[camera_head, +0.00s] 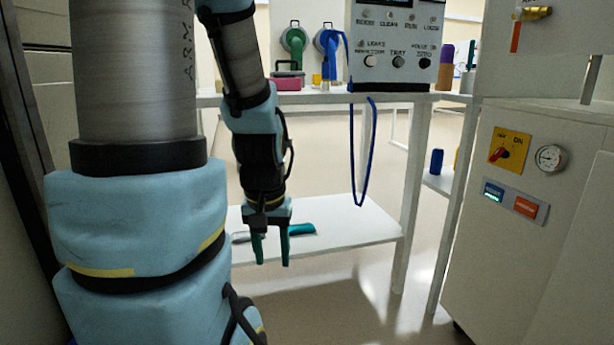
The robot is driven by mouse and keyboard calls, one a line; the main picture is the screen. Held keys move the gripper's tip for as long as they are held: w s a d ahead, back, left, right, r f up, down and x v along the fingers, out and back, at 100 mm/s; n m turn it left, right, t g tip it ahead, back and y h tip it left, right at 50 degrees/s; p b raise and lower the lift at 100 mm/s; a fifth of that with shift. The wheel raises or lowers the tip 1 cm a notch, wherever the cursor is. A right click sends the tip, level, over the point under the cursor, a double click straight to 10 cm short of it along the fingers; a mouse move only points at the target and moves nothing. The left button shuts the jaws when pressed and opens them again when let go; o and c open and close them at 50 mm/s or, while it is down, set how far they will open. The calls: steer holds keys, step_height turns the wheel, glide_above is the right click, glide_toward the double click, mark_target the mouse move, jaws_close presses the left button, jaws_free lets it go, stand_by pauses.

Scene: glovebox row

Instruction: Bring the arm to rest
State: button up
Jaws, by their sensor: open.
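My arm fills the left side of the head view, with light blue joint covers and a grey ribbed link marked ARM A. Its far part hangs down in front of the white bench. My gripper (271,250) points straight down, its two dark green fingers apart with a gap between them. I see nothing between the fingers. In the picture the fingers overlap the white lower shelf (350,238). A teal-handled tool (301,229) lies on that shelf just right of the fingers; how far behind them, I cannot tell.
A control box (395,50) stands on the bench top (330,97), with a blue cord loop (358,170) hanging below. A pink box (288,82) sits left of it. A large cabinet (540,230) with a gauge stands at the right. Floor between shelf and cabinet is clear.

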step_height(320, 180, up, 35)
steer(key=p, duration=3.3)
steer(key=shift+w, duration=0.1)
stand_by(3.2)
